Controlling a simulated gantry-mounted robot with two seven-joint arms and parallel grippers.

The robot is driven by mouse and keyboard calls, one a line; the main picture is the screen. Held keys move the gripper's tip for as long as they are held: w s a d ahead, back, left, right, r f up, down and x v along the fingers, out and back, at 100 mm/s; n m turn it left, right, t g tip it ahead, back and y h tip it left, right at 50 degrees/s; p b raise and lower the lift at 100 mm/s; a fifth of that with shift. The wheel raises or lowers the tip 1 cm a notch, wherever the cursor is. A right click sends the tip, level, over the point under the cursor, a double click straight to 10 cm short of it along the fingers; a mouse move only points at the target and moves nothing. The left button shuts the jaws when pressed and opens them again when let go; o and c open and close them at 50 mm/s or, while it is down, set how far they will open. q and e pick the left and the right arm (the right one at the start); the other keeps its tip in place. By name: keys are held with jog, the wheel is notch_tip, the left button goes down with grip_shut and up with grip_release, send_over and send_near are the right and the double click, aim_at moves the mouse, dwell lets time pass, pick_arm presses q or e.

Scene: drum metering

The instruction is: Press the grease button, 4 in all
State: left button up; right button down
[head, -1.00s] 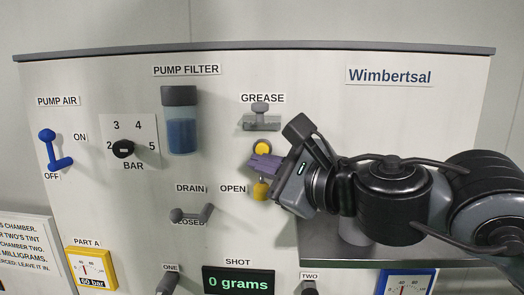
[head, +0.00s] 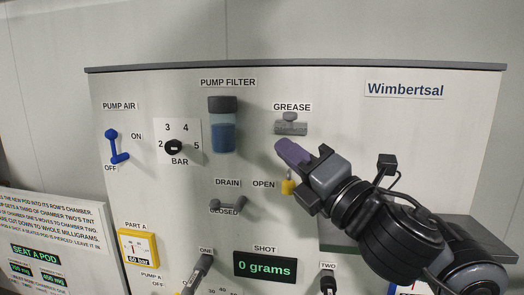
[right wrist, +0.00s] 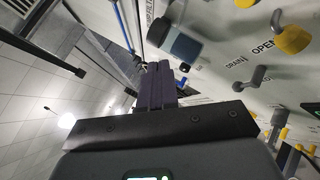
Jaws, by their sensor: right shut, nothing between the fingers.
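The grease button (head: 291,124) is a small grey fitting with a rounded knob, under the GREASE label at the upper middle of the panel in the head view. My right gripper (head: 284,149) is shut and empty, its purple fingertips just below and slightly left of the grease button. I cannot tell whether they touch the panel. The shut fingers also show in the right wrist view (right wrist: 155,85), where the grease button cannot be made out. My left gripper is not in view.
A yellow handle (head: 288,187) beside OPEN sits under my right gripper, partly hidden. The grey drain lever (head: 229,205) and blue pump filter (head: 223,135) are to the left. The shot display (head: 265,267) reads 0 grams.

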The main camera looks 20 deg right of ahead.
jog(key=shift+m+g+h, duration=0.3)
jog(key=shift+m+g, duration=0.1)
jog(key=f, duration=0.1)
jog(key=w+f, duration=0.1)
jog(key=f, duration=0.1)
jog(key=w+d+f, duration=0.1)
jog(key=shift+w+f, duration=0.1)
jog(key=shift+f, duration=0.3)
jog(key=shift+w, duration=0.1)
jog(key=w+d, duration=0.3)
jog(key=w, duration=0.4)
jog(key=shift+w+d, duration=0.35)
jog(key=shift+w, duration=0.05)
jog(key=shift+w+d, duration=0.45)
jog(key=shift+w, duration=0.35)
dwell(2.5)
jog(key=shift+s+a, duration=0.4)
jog(key=shift+s, duration=0.45)
jog(key=shift+s+a+b, duration=0.1)
jog(key=shift+s+a, duration=0.25)
jog(key=shift+s, duration=0.4)
jog(key=shift+s+a+b, duration=0.1)
jog(key=shift+s+a, duration=0.3)
jog(key=shift+s, duration=0.35)
jog(key=shift+s+a+b, duration=0.1)
jog(key=shift+s+a, duration=0.25)
jog(key=shift+s, duration=0.4)
